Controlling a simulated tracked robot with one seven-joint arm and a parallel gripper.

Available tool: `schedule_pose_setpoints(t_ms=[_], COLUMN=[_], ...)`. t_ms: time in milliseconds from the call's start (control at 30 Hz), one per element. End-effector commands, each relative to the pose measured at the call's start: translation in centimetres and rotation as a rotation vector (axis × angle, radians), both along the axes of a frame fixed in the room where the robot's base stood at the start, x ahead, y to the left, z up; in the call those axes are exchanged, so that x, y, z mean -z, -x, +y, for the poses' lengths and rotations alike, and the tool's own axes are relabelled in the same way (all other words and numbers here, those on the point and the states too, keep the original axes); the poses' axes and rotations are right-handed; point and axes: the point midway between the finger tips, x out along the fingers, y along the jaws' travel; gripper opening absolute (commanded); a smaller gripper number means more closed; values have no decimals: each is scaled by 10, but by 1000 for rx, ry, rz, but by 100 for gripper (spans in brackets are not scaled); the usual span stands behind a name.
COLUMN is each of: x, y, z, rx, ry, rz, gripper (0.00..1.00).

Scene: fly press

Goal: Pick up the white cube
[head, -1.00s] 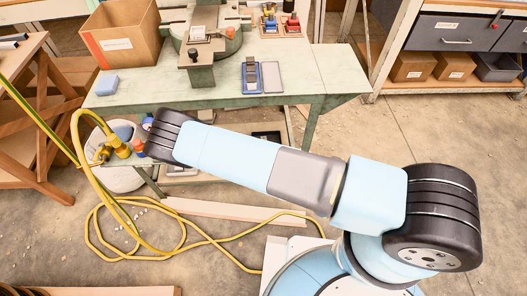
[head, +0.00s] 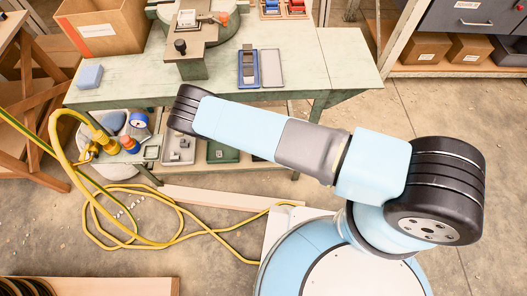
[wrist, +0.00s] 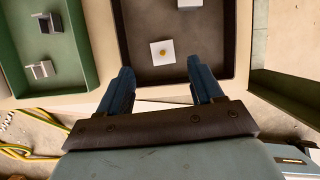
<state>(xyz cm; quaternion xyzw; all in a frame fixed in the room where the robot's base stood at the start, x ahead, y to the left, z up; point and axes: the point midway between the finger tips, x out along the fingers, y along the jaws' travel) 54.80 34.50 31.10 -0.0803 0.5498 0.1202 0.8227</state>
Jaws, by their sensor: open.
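A white square-faced piece with a yellow dot (wrist: 162,52), which looks like the white cube, lies in a dark tray (wrist: 135,78) in the wrist view. Its height is hard to judge from above. My gripper (wrist: 160,88) is open, with two blue fingers apart at the near edge of the tray. The white piece is ahead of the fingertips, roughly midway between them, and nothing is held. In the head view my arm hides the gripper, and I cannot pick out the white piece there.
A green tray (wrist: 78,75) with small grey parts lies left of the dark tray. A yellow hose (head: 150,241) loops on the floor.

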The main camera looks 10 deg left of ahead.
Motion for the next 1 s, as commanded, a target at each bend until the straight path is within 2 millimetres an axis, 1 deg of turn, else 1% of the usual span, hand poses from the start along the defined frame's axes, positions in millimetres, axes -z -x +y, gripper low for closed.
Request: schedule_pose_setpoints(t_ms=[33,100,267,333,500,633,767,967,1000], x=[6,11,18,24,46,59,64,64,64], y=[-2,-4,-7,-9,-18,-24,-25,-25,-25], z=[0,1,2,1,0,3,3,3,3], rx=[1,1,1,1,2,1,1,0,0], ry=[0,1,-1,0,0,0,1,1,1], rz=[1,1,0,1,1,0,1,1,1], gripper=[66,66,66,66,66,66,66,66,62])
